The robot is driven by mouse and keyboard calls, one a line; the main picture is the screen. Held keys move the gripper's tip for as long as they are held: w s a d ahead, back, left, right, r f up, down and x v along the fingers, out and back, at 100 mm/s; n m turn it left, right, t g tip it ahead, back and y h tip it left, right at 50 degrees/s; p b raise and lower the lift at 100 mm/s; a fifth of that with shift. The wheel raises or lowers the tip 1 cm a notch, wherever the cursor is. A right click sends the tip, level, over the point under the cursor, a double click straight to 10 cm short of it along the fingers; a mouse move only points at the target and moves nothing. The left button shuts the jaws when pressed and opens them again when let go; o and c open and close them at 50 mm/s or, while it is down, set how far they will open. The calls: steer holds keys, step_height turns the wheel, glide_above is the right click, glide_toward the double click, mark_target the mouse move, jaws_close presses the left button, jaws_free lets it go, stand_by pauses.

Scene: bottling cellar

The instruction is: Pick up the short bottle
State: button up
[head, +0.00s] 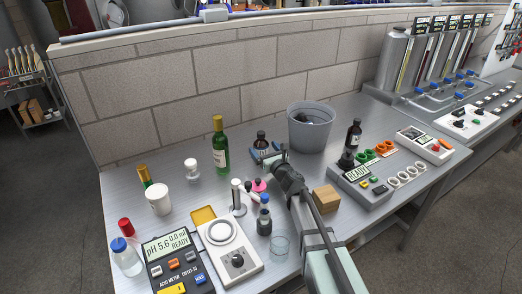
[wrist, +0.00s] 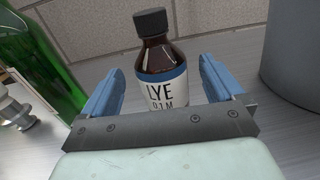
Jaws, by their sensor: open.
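A short brown bottle (head: 261,137) with a black cap stands upright on the steel bench in front of the wall. In the wrist view the same bottle (wrist: 158,60) shows a white label reading LYE 0.1M with a blue band. My gripper (wrist: 160,75) is open, with one blue finger on each side of the bottle; I see gaps between the fingers and the glass. The bottle's lower part is hidden behind the gripper's palm. In the head view my gripper (head: 267,154) is at the bottle and partly covers it.
A tall green bottle (head: 220,148) stands to the left, and a grey bucket (head: 311,131) close to the right. A small dark bottle (head: 264,222), a wooden block (head: 326,198) and a beaker (head: 280,245) are near my arm.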

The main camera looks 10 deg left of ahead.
mark_target(259, 142)
steer(key=shift+x, duration=2.65)
steer(key=shift+d, duration=0.1)
steer(key=c, duration=1.4)
steer(key=shift+r, duration=0.2)
